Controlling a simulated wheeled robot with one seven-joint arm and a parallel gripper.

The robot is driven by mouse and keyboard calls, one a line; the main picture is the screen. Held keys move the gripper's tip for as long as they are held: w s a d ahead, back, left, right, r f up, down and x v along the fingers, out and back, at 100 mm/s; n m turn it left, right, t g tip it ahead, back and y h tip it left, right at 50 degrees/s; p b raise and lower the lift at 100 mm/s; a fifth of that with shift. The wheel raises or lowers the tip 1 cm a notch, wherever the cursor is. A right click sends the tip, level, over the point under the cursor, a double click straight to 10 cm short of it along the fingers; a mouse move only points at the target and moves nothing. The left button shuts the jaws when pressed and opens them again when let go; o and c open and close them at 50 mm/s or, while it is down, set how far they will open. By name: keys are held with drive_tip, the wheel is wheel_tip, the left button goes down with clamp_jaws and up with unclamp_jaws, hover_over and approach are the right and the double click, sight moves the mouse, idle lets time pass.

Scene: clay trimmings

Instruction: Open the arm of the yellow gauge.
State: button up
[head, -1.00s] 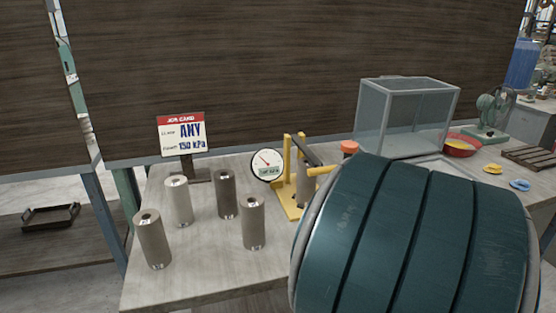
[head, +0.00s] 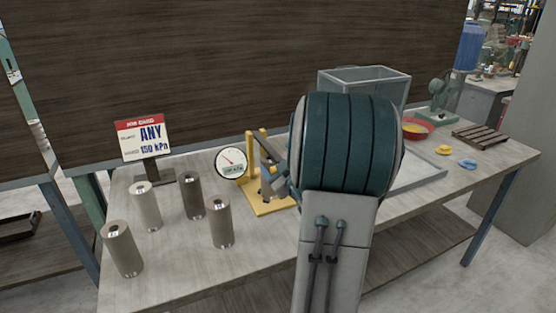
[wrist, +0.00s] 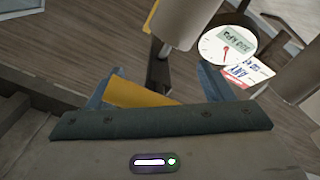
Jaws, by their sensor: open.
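The yellow gauge (head: 270,207) stands on the table, with yellow uprights, a dark bar slanting down from their top, and a round white dial (head: 231,163) at its left. My gripper (head: 280,183) is at the gauge's right side, mostly hidden by my arm in the head view. In the wrist view my gripper (wrist: 158,88) is open, with blue fingers on both sides of a yellow bar (wrist: 135,96). I cannot tell whether they touch it. A grey cylinder (wrist: 184,20) and the dial (wrist: 228,50) show beyond.
Several grey cylinders (head: 220,222) stand left of the gauge. A job card (head: 145,138) behind them reads ANY and 150 kPa. A clear case (head: 365,76), a red bowl (head: 416,128), a fan (head: 438,103) and a slatted rack (head: 481,136) are to the right.

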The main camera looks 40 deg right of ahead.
drive_tip(key=shift+w, duration=0.2)
drive_tip(key=shift+c, duration=0.3)
drive_tip(key=c, duration=1.2)
drive_tip(key=shift+r, duration=0.1)
